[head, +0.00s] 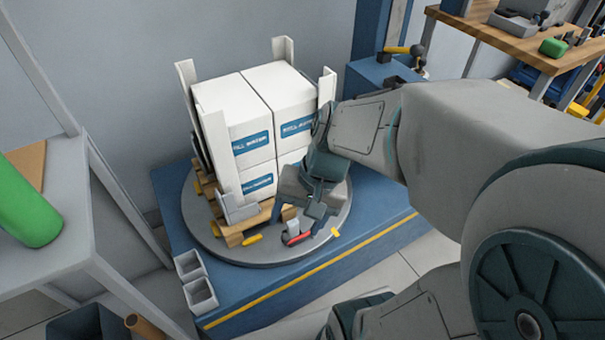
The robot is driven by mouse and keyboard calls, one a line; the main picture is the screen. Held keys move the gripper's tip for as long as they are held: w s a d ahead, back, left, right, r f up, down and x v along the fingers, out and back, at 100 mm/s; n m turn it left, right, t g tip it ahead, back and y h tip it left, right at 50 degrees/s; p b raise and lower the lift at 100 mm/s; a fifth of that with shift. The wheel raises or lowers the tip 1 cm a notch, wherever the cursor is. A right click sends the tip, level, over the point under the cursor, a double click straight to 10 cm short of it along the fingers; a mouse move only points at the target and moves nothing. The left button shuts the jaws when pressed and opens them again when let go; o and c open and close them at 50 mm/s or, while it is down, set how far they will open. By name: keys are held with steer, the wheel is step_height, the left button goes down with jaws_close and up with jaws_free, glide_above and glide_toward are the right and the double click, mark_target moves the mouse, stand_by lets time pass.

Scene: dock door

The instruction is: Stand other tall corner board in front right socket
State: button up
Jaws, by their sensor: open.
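White corner boards stand at the corners of the load: one at the front left (218,150), one at the back left (184,84), one at the back (283,49), and a tall one at the right (327,86). The right board's lower part and the front right socket are hidden by my gripper and arm. A grey socket (239,209) shows at the foot of the front left board. My gripper (298,218) is open and points down, low in front of the load's right face. I see no board between its fingers.
White labelled boxes (252,143) stand on a wooden pallet (234,233) on a grey turntable (206,238) over a blue base (300,290). A red-and-grey piece (297,238) lies below my gripper. Two grey holders (200,294) are at front left. A workbench (480,40) stands back right.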

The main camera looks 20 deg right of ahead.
steer(key=d+n+h, duration=0.1)
steer(key=d+r+n+h, duration=0.1)
steer(key=n, duration=0.1)
steer(key=d+n+t+h, duration=0.1)
steer(key=shift+w+d+r+n+h, duration=0.2)
steer(key=shift+d+r+n+h, duration=0.05)
steer(key=shift+d+n+h, duration=0.15)
